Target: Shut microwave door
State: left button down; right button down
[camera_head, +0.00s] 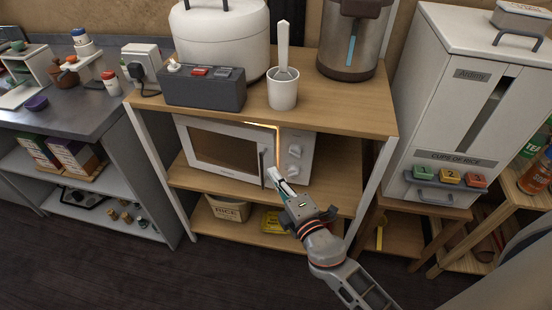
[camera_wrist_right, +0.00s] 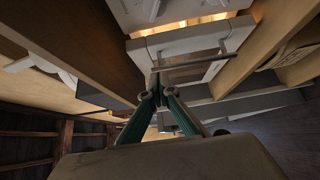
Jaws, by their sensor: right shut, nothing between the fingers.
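The white microwave (camera_head: 302,150) sits on the middle shelf of the wooden rack. Its door (camera_head: 225,150) is slightly ajar: warm light shows along the door's top and right edges. The door has a dark window and an upright bar handle (camera_head: 262,167) near its right edge. In the wrist view the door's handle (camera_wrist_right: 200,63) and the glowing gap also show. My right gripper (camera_head: 273,176) is shut and empty, its fingertips at the lower right of the door, close to the handle. I cannot tell whether they touch it. My left gripper is out of view.
The rack's wooden top (camera_head: 330,110) above holds a rice cooker (camera_head: 225,40), a grey switch box (camera_head: 205,90), a white cup (camera_head: 283,92) and a steel urn (camera_head: 352,45). A white rice dispenser (camera_head: 440,110) stands to the right.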

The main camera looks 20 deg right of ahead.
jog(key=w, duration=0.2)
jog(key=w+d, duration=0.1)
jog(key=w, duration=0.2)
jog(key=shift+w+d, duration=0.15)
jog(key=shift+d, duration=0.05)
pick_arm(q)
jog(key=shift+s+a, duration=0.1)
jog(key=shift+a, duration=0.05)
pick_arm(e)
jog(key=shift+w+d+f, duration=0.15)
jog(key=shift+w+d, duration=0.3)
jog(key=shift+w, duration=0.05)
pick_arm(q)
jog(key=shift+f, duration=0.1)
